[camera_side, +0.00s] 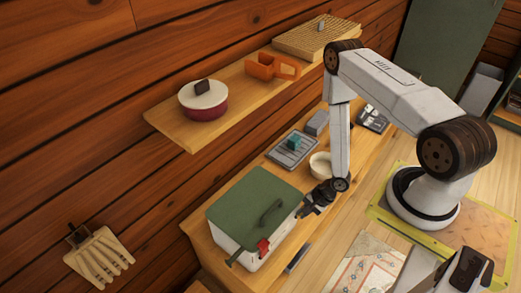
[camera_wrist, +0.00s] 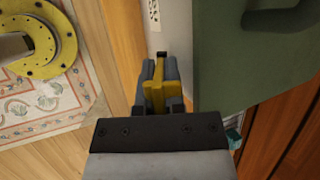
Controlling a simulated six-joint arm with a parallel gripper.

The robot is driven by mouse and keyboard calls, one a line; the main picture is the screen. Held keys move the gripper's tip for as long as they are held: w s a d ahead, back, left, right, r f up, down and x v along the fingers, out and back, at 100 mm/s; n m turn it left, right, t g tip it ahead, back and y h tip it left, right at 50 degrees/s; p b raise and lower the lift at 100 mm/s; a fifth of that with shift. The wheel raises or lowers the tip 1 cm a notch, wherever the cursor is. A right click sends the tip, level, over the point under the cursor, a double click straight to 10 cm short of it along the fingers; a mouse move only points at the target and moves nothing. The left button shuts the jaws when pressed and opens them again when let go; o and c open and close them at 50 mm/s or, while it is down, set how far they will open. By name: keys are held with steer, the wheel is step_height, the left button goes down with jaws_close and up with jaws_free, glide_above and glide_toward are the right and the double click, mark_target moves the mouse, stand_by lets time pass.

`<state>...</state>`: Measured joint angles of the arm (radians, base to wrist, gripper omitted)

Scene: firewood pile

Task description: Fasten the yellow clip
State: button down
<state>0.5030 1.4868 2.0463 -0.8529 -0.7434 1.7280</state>
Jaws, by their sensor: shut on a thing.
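A white box (camera_side: 238,240) with a green lid (camera_side: 245,205) stands on the wooden bench; the lid lies over the top. My gripper (camera_side: 304,211) is at the box's right side in the side view. In the wrist view my gripper (camera_wrist: 160,76) is shut on the yellow clip (camera_wrist: 155,92), beside the box's pale wall (camera_wrist: 178,28) and the lid's edge (camera_wrist: 225,60). The clip is hidden in the side view, and I cannot tell whether it is latched. A red clip (camera_side: 263,247) is on the box's near side.
A pale bowl (camera_side: 320,165) and a grey tray (camera_side: 292,150) stand on the bench beyond my gripper. A shelf (camera_side: 175,125) above holds a red pot (camera_side: 204,105) and an orange object (camera_side: 272,67). The lid's dark handle (camera_side: 271,211) rises near my gripper.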

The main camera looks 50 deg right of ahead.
steer(key=c, duration=1)
jaws_free()
steer(key=shift+r, duration=0.1)
steer(key=v, duration=0.7)
steer(key=shift+d+r, duration=0.15)
steer(key=shift+r, duration=0.15)
steer(key=shift+o, duration=0.2)
steer(key=shift+s, duration=0.1)
